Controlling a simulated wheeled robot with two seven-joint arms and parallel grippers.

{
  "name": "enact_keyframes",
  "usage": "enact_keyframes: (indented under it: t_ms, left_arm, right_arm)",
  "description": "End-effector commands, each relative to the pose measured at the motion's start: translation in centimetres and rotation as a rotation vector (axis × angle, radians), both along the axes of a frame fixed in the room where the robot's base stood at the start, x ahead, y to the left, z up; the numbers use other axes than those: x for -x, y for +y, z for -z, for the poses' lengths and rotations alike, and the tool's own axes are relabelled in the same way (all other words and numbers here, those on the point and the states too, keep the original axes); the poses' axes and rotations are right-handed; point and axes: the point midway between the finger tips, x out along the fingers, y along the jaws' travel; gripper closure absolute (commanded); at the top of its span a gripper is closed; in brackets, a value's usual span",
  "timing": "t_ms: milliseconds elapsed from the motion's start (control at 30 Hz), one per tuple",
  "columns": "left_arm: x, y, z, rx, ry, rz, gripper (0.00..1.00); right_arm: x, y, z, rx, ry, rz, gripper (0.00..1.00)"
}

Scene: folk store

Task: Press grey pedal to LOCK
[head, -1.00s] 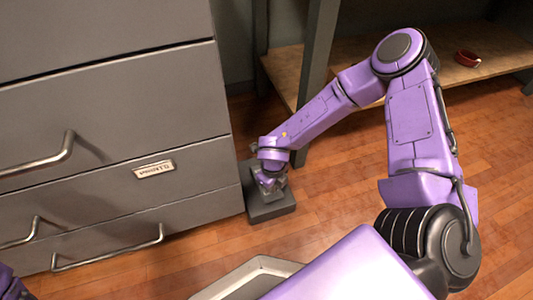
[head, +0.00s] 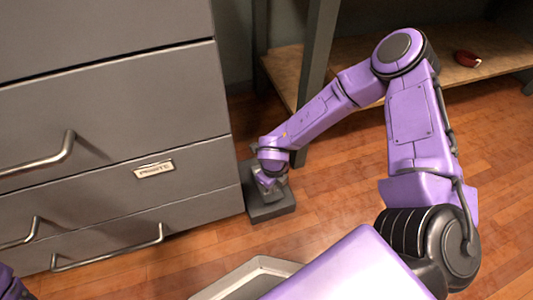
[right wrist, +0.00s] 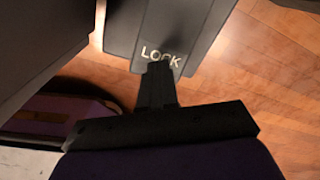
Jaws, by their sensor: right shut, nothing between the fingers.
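The grey pedal (head: 268,205) sits on the wooden floor beside the right side of the grey drawer cabinet. My right gripper (head: 268,184) points down over it, shut and empty. In the right wrist view the pedal (right wrist: 178,25) carries the word LOCK, and the tips of my right gripper (right wrist: 160,70) are at its lettered edge, partly covering the letters. I cannot tell whether the tips touch the pedal. My left gripper is not in view; only a bit of purple shows at the lower left corner.
The grey drawer cabinet (head: 100,110) with metal handles stands close on the left. A shelf unit with a grey post (head: 318,60) and a wooden board stands behind; a red bowl-like thing (head: 467,59) lies on the board. Wooden floor (head: 330,205) is open to the right.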

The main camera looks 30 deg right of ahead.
Motion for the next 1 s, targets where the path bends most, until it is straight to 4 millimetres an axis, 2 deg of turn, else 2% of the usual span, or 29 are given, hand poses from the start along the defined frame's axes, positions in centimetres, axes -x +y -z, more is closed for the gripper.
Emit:
enact_keyframes:
  t_ms: [533, 1000]
  left_arm:
    - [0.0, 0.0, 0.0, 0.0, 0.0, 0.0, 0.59]
    - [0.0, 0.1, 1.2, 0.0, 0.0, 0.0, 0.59]
  right_arm:
    - [0.0, 0.0, 0.0, 0.0, 0.0, 0.0, 1.0]
    - [0.0, 0.0, 1.7, 0.0, 0.0, -0.001, 1.0]
